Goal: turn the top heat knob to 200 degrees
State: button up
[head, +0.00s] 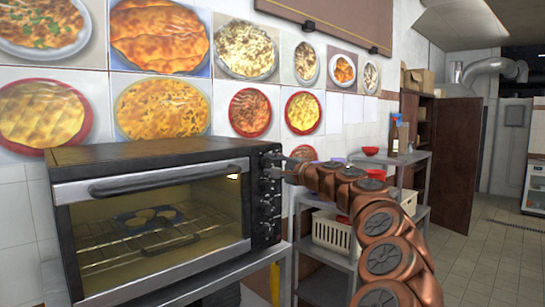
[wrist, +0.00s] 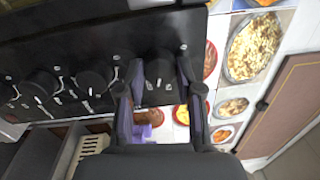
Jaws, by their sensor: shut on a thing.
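The toaster oven (head: 150,215) stands at the left in the head view, with its door shut and black knobs in a column on its right side panel. My gripper (head: 285,168) reaches the top of that panel from the right. In the wrist view, turned sideways, the top heat knob (wrist: 158,68) sits between the two fingers of my gripper (wrist: 160,88), which are shut on it. Other black knobs (wrist: 95,80) run in a row to the left there. The top knob's pointer and the degree marks are too small or hidden to read.
A grey shelf (head: 345,255) with a white basket (head: 332,232) and red bowls (head: 371,151) stands right of the oven, behind my arm. Food pictures (head: 160,108) cover the wall. The tiled floor (head: 490,265) at the right is clear.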

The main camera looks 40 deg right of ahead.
jog(key=shift+m+p, duration=0.95)
jog(key=shift+m, duration=0.25)
grip_shut()
jog(key=shift+f, duration=0.1)
jog(key=o, duration=1.2)
grip_release()
jog(key=shift+c, duration=0.2)
jog(key=shift+s, duration=0.1)
jog(key=s, duration=1.1)
jog(key=shift+s+a+f, duration=0.25)
jog(key=shift+s+a, duration=0.05)
jog(key=shift+s, duration=0.1)
jog(key=shift+a, duration=0.1)
